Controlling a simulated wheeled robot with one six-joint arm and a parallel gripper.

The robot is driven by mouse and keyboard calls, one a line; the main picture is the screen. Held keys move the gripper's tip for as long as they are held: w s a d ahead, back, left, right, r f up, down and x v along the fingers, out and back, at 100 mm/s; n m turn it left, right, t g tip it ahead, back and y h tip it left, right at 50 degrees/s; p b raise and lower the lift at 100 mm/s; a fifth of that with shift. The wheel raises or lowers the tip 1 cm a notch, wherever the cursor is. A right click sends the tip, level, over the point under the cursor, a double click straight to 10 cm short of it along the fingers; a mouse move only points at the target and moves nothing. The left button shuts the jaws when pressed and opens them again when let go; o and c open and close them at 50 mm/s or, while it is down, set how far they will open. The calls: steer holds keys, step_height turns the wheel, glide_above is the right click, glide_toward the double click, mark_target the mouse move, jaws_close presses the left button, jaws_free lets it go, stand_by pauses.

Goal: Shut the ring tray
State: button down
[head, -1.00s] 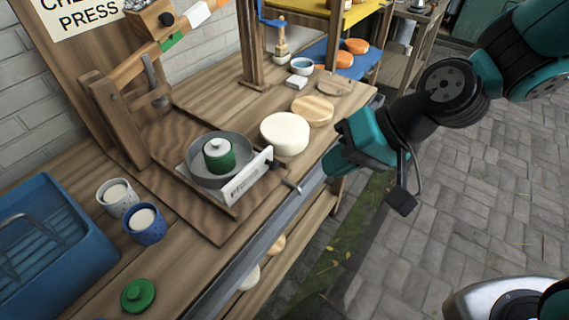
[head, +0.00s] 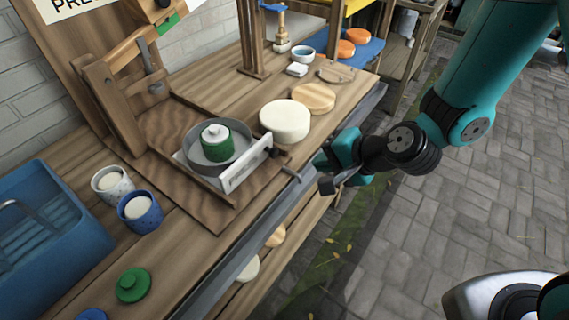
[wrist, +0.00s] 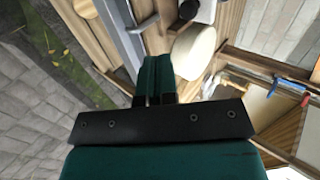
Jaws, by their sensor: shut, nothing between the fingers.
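The ring tray (head: 244,170) stands on the wooden press board, with its white front panel and a dark knob (head: 279,152) facing the bench's front edge. A grey metal ring (head: 190,151) sits in it around a green pot with a white top (head: 217,146). The tray sticks out in front of the press frame. My gripper (head: 313,168) is shut and empty, just off the bench's front edge, to the right of the knob and apart from it. In the wrist view the closed fingers (wrist: 155,75) point toward the bench edge, with the knob (wrist: 188,10) beyond them.
A white cheese (head: 285,120) and a wooden disc (head: 314,97) stand right of the tray. A metal rail (head: 240,254) runs along the bench front. Two cups (head: 141,209), a green lid (head: 133,284) and a blue basin (head: 45,245) lie to the left.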

steer(key=p+x, duration=0.1)
steer(key=x, duration=0.5)
steer(key=shift+w+a+f, duration=0.1)
steer(key=shift+a+f, duration=0.05)
steer(key=shift+a, duration=0.1)
steer(key=shift+w+a+p, duration=0.8)
steer(key=shift+a+p, duration=0.1)
steer(key=shift+a, duration=0.15)
steer(key=shift+w+a, duration=0.55)
steer(key=shift+a, duration=0.1)
steer(key=shift+w, duration=0.1)
